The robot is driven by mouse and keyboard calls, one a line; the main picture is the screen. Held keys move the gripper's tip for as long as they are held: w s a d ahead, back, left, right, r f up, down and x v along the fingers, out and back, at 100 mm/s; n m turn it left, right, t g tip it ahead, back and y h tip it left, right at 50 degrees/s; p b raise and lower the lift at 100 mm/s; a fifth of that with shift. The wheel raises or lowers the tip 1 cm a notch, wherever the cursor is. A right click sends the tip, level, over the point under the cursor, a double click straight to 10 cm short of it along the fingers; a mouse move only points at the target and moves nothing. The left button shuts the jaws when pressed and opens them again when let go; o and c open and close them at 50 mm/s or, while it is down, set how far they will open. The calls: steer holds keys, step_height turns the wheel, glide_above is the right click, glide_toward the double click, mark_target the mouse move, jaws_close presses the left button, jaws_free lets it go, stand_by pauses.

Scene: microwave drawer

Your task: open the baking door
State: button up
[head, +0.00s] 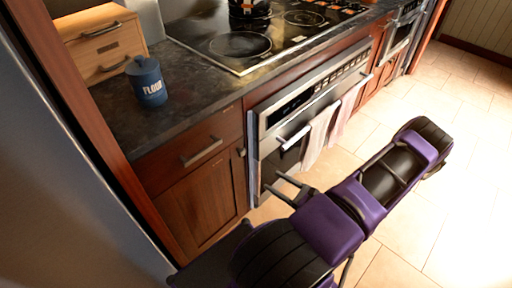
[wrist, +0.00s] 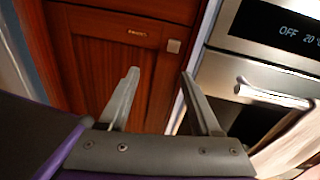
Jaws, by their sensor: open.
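The oven's baking door (head: 268,161) is below the control panel in the head view and looks shut. Its dark glass also shows in the wrist view (wrist: 245,122). A metal bar handle (head: 293,138) runs across the door's top; its left end shows at the right of the wrist view (wrist: 258,96). My gripper (head: 271,181) is open and empty, low in front of the door's left part, below the handle. In the wrist view my gripper (wrist: 160,73) points toward the wooden cabinet, with the handle to its right. Neither finger visibly touches the handle.
Two towels, one white (head: 316,136) and one pinkish (head: 343,113), hang over the handle's middle and right. A wooden cabinet (head: 195,205) with a drawer handle (head: 202,152) adjoins the oven on the left. The tiled floor (head: 450,190) at the right is clear.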

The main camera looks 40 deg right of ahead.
mark_target(243, 154)
steer(key=w, duration=0.6)
steer(key=w+m+h, duration=0.1)
steer(key=w, duration=0.4)
steer(key=w+m+b, duration=0.1)
steer(key=w, duration=0.5)
steer(key=shift+w+f+t+h, duration=0.1)
steer(key=shift+w+t+h, duration=0.2)
steer(key=shift+t+h, duration=0.1)
jaws_close()
stand_by(0.7)
